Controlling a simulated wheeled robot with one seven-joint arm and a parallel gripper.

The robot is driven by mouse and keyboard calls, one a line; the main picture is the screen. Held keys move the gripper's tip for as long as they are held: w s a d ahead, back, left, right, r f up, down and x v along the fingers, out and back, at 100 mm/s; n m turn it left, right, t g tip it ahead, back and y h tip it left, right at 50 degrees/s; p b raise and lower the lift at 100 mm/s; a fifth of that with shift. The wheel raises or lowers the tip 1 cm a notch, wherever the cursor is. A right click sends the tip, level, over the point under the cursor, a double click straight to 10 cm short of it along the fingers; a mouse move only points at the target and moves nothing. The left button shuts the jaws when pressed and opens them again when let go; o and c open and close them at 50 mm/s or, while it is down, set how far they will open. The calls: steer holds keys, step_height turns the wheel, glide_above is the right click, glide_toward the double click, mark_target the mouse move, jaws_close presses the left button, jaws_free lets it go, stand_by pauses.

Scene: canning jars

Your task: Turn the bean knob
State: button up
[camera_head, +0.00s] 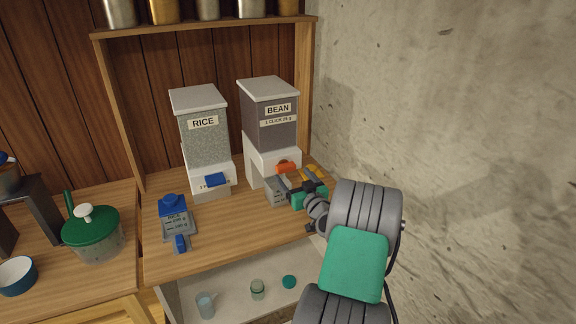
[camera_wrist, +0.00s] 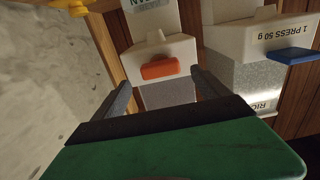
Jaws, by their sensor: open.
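The bean dispenser has a dark hopper labelled BEAN (camera_head: 270,122) on a white base. Its orange knob (camera_head: 286,167) is on the base's front. In the wrist view, which is upside down, the orange knob (camera_wrist: 160,68) lies between and beyond the fingers, with no contact visible. My gripper (camera_wrist: 160,84) is open and empty, facing the dispenser front. In the head view my gripper (camera_head: 291,188) is just in front of the base, its fingers small and partly hidden among nearby things.
A grey labelled container (camera_head: 277,190) stands below the knob. The rice dispenser (camera_head: 206,140) with a blue lever (camera_head: 215,180) is to the left. A blue-topped rice container (camera_head: 174,207) is on the counter. A rough wall (camera_head: 450,120) is close on the right.

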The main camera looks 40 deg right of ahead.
mark_target(287, 170)
steer(key=p+x, duration=0.1)
steer(key=x, duration=0.3)
steer(key=shift+w, duration=0.45)
steer(key=shift+c, duration=0.4)
steer(key=c, duration=1.3)
steer(key=shift+m+b, duration=0.3)
